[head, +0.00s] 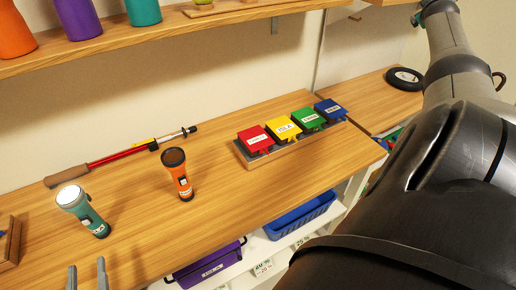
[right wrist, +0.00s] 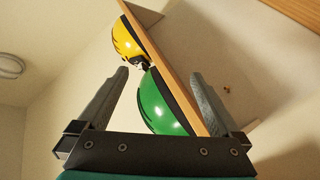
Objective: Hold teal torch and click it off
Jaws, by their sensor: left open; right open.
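The teal torch (head: 92,221) stands on the wooden shelf at the left in the head view, lens up and leaning in the picture. Its lens looks bright white. My left gripper (head: 87,274) shows only its two grey fingertips at the bottom edge; they are apart, empty, and below the torch in the picture, not touching it. My right gripper (right wrist: 160,82) is open in the right wrist view, with nothing held. Behind its fingers are a green round object (right wrist: 162,108) and a yellow one (right wrist: 128,40) by a wooden board.
An orange torch (head: 179,177) with a dark lens stands right of the teal one. A red rod-like tool (head: 118,155) lies behind them. Several coloured labelled boxes (head: 283,128) stand farther right. A blue bin (head: 299,216) and purple bin (head: 210,268) sit below. My right arm fills the right side.

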